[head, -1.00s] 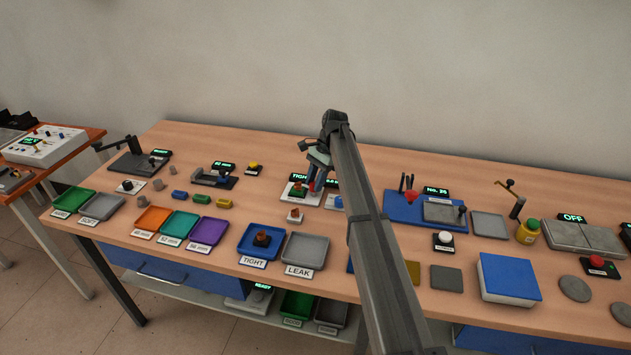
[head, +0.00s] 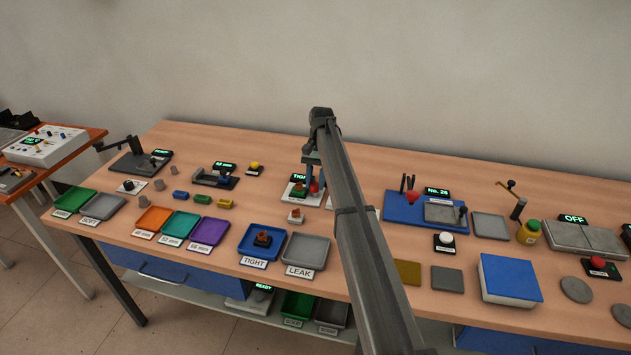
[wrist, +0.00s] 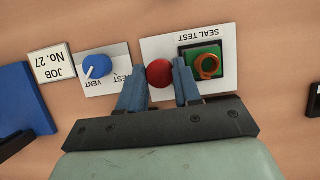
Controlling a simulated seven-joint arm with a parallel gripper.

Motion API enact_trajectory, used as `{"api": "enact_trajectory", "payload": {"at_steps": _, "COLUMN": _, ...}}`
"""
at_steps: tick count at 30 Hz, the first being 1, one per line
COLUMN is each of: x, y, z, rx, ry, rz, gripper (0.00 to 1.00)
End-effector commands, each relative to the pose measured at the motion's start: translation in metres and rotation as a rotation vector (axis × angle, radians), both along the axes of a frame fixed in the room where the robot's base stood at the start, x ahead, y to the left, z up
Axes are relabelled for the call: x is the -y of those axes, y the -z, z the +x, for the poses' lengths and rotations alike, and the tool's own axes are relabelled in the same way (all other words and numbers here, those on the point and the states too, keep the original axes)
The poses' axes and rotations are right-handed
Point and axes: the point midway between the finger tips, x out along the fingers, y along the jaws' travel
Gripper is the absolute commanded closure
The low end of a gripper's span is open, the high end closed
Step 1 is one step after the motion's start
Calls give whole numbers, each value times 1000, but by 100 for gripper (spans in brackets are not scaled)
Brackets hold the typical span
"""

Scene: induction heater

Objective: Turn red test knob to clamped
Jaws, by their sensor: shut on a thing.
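The red knob (wrist: 159,74) is a round ball-like top on the white SEAL TEST plate (wrist: 215,78), seen upside down in the wrist view. My gripper (wrist: 160,83) has one blue finger on each side of the knob and is shut on it. In the head view my gripper (head: 314,179) points down over the plate, with the red knob (head: 314,188) showing between its fingers. A green seat (wrist: 193,56) holding an orange ring part (wrist: 208,66) is right beside the knob. The knob's pointer and any clamp label are hidden.
A white panel with a blue knob (wrist: 97,66) marked VENT and TEST stands close to the left finger in the wrist view. A JOB No. 27 card (wrist: 52,64) is beyond it. In the head view, the blue TIGHT tray (head: 262,241) and grey LEAK tray (head: 305,252) lie in front.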

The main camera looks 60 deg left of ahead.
Motion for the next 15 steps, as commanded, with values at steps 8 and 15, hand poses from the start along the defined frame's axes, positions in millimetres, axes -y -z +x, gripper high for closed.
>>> {"api": "enact_trajectory", "payload": {"at_steps": 8, "x": 0, "y": 0, "z": 0, "rx": 1, "ry": -14, "rz": 0, "gripper": 97}}
{"api": "enact_trajectory", "payload": {"at_steps": 15, "x": 0, "y": 0, "z": 0, "rx": 1, "ry": -13, "rz": 1, "gripper": 64}}
